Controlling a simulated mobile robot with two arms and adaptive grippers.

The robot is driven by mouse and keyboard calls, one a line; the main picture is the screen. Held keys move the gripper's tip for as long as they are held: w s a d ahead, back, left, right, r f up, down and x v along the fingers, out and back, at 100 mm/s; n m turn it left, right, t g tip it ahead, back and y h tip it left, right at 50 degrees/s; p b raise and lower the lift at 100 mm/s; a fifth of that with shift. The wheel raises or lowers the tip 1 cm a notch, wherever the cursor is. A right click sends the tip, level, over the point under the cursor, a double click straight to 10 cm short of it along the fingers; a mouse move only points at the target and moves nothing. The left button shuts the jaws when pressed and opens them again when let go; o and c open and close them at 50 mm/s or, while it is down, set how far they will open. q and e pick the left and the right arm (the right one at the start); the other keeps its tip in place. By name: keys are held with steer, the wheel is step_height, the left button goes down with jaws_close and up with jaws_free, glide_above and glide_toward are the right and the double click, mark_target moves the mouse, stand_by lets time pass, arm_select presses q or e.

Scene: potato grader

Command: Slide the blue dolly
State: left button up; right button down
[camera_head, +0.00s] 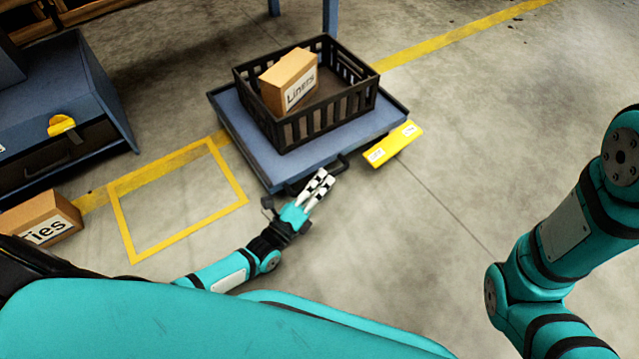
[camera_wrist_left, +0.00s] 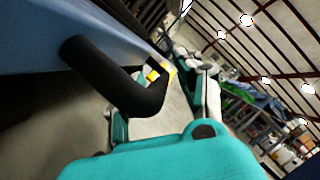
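The blue dolly (camera_head: 237,122) stands on the floor, with a flat blue deck and a raised dark rim. A black slatted crate (camera_head: 325,120) sits on it, holding a cardboard box marked "Liners" (camera_head: 288,80). A black handle sticks out from the dolly's near edge; it looms large in the left wrist view (camera_wrist_left: 120,80). My left gripper (camera_head: 324,178) is at this handle, its fingers apart. I cannot tell whether they touch the handle. Of my right arm, only links show at the right; its gripper is out of view.
A yellow labelled plate (camera_head: 393,145) is at the dolly's right corner. A yellow-outlined square (camera_head: 187,240) on the floor to the left is empty. A "Ties" box (camera_head: 42,220) and a blue cabinet (camera_head: 70,110) stand farther left. The floor right of the dolly is clear.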

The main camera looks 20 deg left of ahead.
arm_select(q)
steer(key=shift+w+d, duration=0.1)
steer(key=shift+w, duration=0.1)
jaws_close()
stand_by(0.4)
